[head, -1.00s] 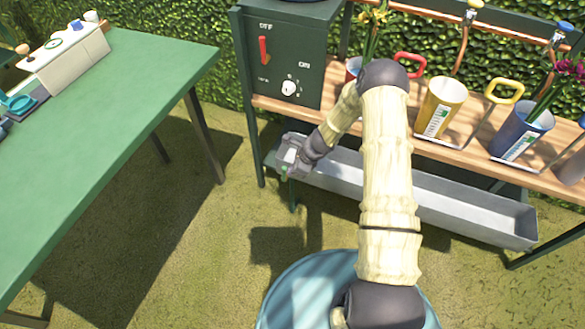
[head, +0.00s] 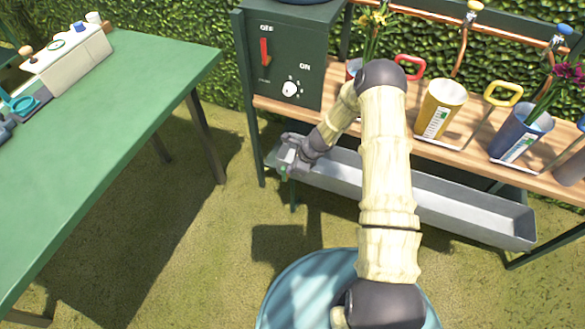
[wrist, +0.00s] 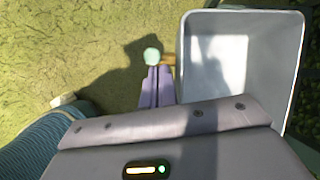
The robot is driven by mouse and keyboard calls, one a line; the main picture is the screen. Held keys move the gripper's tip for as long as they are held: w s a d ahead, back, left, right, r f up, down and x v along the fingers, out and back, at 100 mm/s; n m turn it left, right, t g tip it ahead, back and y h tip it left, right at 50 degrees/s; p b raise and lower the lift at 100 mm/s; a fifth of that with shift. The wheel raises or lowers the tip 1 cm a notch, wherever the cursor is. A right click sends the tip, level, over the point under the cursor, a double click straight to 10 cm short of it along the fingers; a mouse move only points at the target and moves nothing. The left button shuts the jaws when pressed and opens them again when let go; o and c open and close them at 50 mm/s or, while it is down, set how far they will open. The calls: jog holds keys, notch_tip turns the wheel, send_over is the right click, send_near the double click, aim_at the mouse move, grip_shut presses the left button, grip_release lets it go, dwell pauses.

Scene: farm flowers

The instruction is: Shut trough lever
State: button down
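The grey trough (head: 440,205) sits low under the potting bench, and its left end shows in the wrist view (wrist: 245,25). The trough lever shows there as a pale green round knob (wrist: 152,55) with a short brass-coloured stem at the trough's outer side. My gripper (wrist: 158,70) has its two purple fingers close together, with no clear gap between them. Their tips are right at the knob; whether they touch it I cannot tell. In the head view my gripper (head: 287,170) is at the trough's left end, where it largely hides the lever.
A dark green control box (head: 290,55) with a red switch and a dial stands above. A bench shelf (head: 460,150) holds a yellow pot (head: 440,108), a blue pot (head: 521,135) and flowers. A green table (head: 110,110) is at left. Grass lies open between.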

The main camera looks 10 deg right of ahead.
notch_tip(320, 180, up, 9)
jog(key=d+p, duration=0.2)
jog(key=p, duration=0.5)
jog(key=shift+s+r, duration=0.15)
jog(key=shift+s, duration=0.3)
jog(key=shift+d, duration=0.1)
jog(key=s+d+r+n+h, duration=0.1)
jog(key=s+r+n, duration=0.4)
jog(key=r, duration=0.4)
jog(key=s+d+r+n+h, duration=0.1)
jog(key=s+r+n, duration=0.2)
jog(key=r+n, duration=0.45)
jog(key=s+d+r+n+h, duration=0.3)
jog(key=s+r+n, duration=0.6)
jog(key=s+r, duration=0.55)
notch_tip(320, 180, up, 13)
jog(key=p, duration=1.4)
jog(key=shift+d+f+t, duration=0.2)
jog(key=shift+t, duration=0.1)
